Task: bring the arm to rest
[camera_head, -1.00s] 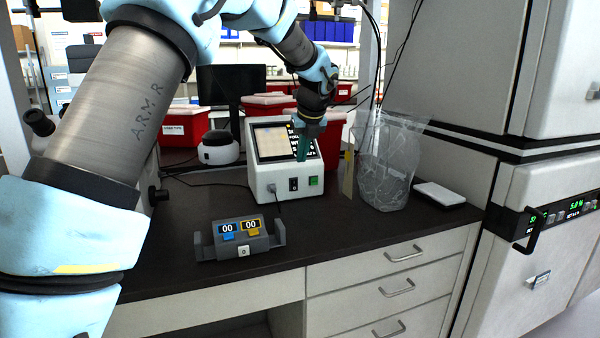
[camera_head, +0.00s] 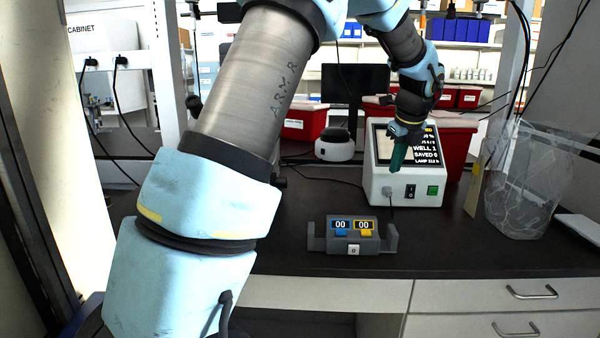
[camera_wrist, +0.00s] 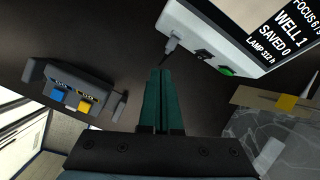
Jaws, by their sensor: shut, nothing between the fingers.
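My arm reaches across the upper middle of the head view. My gripper (camera_head: 397,158) has dark green fingers pointing down, in front of the white instrument (camera_head: 415,188) with a screen. In the wrist view my gripper (camera_wrist: 160,75) shows its two fingers together with nothing between them, above the dark bench. The instrument (camera_wrist: 205,35) lies ahead and to the right there. Its screen text reads "WELL 1" and "SAVED 0". I cannot tell how far the fingertips are from the instrument's front.
A grey counter with blue and yellow keys (camera_head: 353,236) stands on the dark bench (camera_head: 450,245). A clear bag (camera_head: 530,180) stands at right, red bins (camera_head: 455,140) behind. A white round device (camera_head: 334,146) and a dark monitor (camera_head: 355,84) are further back. Bench left of the counter looks clear.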

